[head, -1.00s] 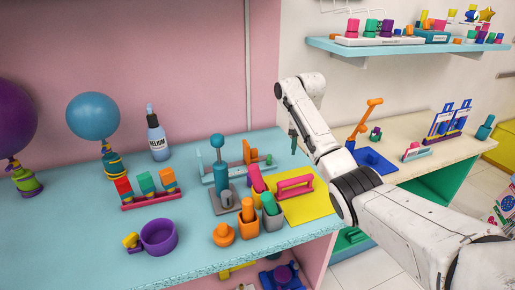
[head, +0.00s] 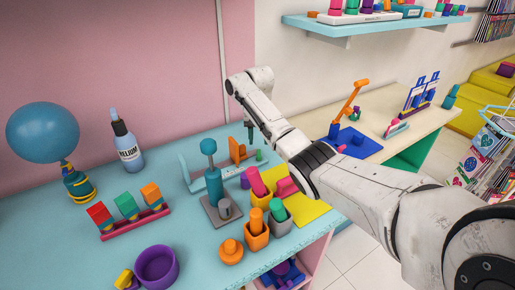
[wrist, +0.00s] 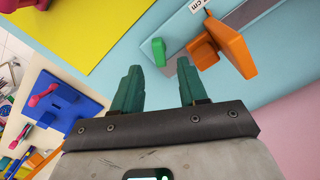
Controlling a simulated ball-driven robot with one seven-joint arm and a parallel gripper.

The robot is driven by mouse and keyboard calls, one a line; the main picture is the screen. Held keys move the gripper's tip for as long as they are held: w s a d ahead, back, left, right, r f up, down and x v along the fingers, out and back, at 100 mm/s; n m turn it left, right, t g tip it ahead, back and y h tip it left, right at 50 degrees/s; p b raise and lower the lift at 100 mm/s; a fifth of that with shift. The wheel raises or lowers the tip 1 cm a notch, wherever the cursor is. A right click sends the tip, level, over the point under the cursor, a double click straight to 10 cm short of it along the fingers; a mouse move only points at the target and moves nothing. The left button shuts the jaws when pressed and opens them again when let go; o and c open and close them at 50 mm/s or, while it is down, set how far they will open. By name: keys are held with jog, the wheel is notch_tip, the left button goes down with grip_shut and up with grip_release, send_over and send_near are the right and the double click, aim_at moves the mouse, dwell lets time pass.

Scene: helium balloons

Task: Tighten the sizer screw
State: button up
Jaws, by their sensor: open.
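The sizer (head: 190,178) is a pale blue-grey frame at the back of the blue table, with an upright end at its left. An orange slider (head: 237,151) stands on it, and it shows large at the upper right of the wrist view (wrist: 232,48). A small green knob, apparently the screw (head: 259,155), is at its right end; in the wrist view the green knob (wrist: 158,51) lies just beyond the gap between my fingertips. My gripper (head: 251,132) points down above the sizer's right part. Its teal fingers (wrist: 156,69) are apart with nothing between them.
A helium bottle (head: 125,145) and a blue balloon (head: 43,132) are at left. A shelf (head: 370,27) hangs above right.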

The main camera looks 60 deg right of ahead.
aim_at(259, 152)
jog(key=shift+s+f, duration=0.1)
jog(key=shift+f, duration=2.7)
grip_shut()
